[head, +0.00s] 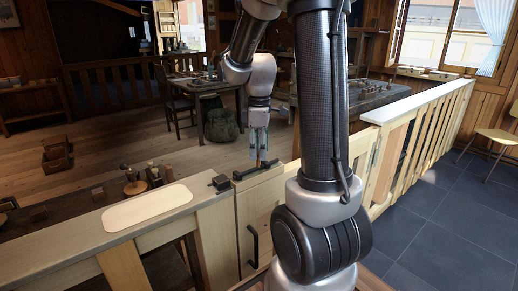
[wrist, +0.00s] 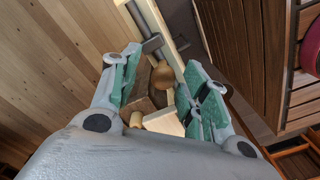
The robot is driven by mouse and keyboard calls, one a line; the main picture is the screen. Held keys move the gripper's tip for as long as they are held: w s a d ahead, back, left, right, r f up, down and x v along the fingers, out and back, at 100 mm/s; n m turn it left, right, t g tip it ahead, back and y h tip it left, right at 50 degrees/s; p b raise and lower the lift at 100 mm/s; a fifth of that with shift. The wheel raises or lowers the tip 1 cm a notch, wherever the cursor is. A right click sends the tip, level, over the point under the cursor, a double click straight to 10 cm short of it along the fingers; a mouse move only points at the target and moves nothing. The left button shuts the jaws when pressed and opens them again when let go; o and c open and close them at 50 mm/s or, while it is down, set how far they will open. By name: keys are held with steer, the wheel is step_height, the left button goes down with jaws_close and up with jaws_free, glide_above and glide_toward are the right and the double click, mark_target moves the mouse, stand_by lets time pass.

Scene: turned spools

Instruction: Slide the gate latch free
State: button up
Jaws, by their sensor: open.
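The gate (head: 262,205) is pale wood with a black pull handle (head: 253,246) on its front. The latch's dark bar (head: 243,175) lies along the gate's top edge, and a dark block (head: 221,183) sits on the post to its left. I cannot tell whether the bar reaches into that block. My gripper (head: 259,148) points down just above the latch. In the wrist view its green-padded fingers are open, with a round tan knob (wrist: 163,76) between them. A grey bar (wrist: 140,28) and a dark bracket (wrist: 152,44) show beyond. Contact with the knob is unclear.
A counter with a pale board (head: 148,206) adjoins the gate on the left. Turned spools (head: 133,180) stand on a lower surface behind it. A slatted railing (head: 425,135) runs off to the right. My arm hides part of the gate's right side.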

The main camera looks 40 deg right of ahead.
step_height(320, 180, up, 12)
stand_by(0.5)
stand_by(0.4)
steer(key=s+a+m+t, duration=0.1)
steer(key=s+a+m, duration=0.1)
steer(key=s, duration=0.3)
steer(key=s+a+f+m+t, duration=0.1)
steer(key=s+a+m+t, duration=0.1)
steer(key=s, duration=0.4)
steer(key=s+a+m+t, duration=0.1)
steer(key=s+a+m, duration=0.3)
steer(key=s+m, duration=0.1)
steer(key=shift+s+f, duration=0.15)
steer(key=shift+s, duration=0.2)
